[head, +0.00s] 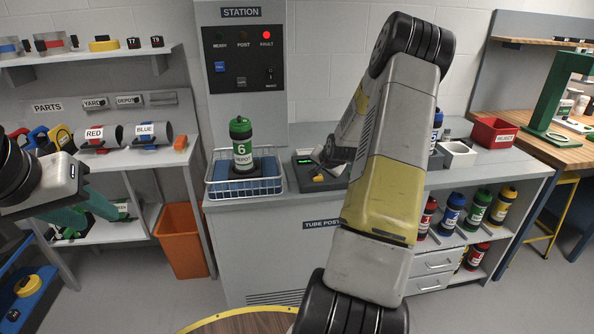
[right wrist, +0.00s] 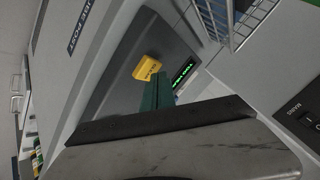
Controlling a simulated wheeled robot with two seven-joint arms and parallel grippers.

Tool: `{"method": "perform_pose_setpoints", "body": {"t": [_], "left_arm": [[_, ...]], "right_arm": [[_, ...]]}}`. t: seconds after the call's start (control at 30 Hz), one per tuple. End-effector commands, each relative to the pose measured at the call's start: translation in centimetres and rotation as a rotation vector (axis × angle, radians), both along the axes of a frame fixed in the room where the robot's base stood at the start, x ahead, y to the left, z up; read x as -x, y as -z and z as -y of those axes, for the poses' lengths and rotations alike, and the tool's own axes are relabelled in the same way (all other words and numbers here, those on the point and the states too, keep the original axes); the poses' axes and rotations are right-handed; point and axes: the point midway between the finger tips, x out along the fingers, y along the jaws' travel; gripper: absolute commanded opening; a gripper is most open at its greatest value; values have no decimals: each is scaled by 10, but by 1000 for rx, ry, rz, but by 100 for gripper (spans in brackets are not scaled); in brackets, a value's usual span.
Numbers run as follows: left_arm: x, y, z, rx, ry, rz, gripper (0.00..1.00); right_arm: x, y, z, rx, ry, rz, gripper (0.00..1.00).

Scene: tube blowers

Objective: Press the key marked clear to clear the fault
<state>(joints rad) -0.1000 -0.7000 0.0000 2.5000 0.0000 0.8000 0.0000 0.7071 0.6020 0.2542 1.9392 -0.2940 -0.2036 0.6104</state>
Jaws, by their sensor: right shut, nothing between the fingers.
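Below the lamps are a blue key (head: 220,67) and a small grey key (head: 241,82) whose lettering is too small to read surely. A dark console (head: 304,175) with a green-lit display stands right of the basket. Its yellow key (head: 318,178) also shows in the right wrist view (right wrist: 148,69), its print unreadable. My right gripper (right wrist: 160,88) is shut and empty, its dark green fingertips over the console near the yellow key. My left gripper (head: 84,208) is at far left, its jaw state unclear.
A green tube (head: 241,145) marked 6 DEPOT stands in a wire basket (head: 216,190) left of the console. My right arm crosses the middle of the head view and hides part of the counter. A mains switch (head: 269,75) sits right of the grey key. A red reject bin (head: 494,133) is at right.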

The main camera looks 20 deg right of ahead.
Motion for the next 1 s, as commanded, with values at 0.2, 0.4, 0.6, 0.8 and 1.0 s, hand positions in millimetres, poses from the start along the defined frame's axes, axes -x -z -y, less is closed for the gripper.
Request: {"method": "perform_pose_setpoints", "body": {"t": [0.2,0.4,0.6,0.8,1.0], "left_arm": [[0,0,0,0,0,0,36],[0,0,0,0,0,0,36],[0,0,0,0,0,0,36],[0,0,0,0,0,0,36],[0,0,0,0,0,0,36]], "right_arm": [[0,0,0,0,0,0,0],[0,2,0,0,0,0,0],[0,5,0,0,0,0,0],[0,7,0,0,0,0,0],[0,8,0,0,0,0,0]]}}
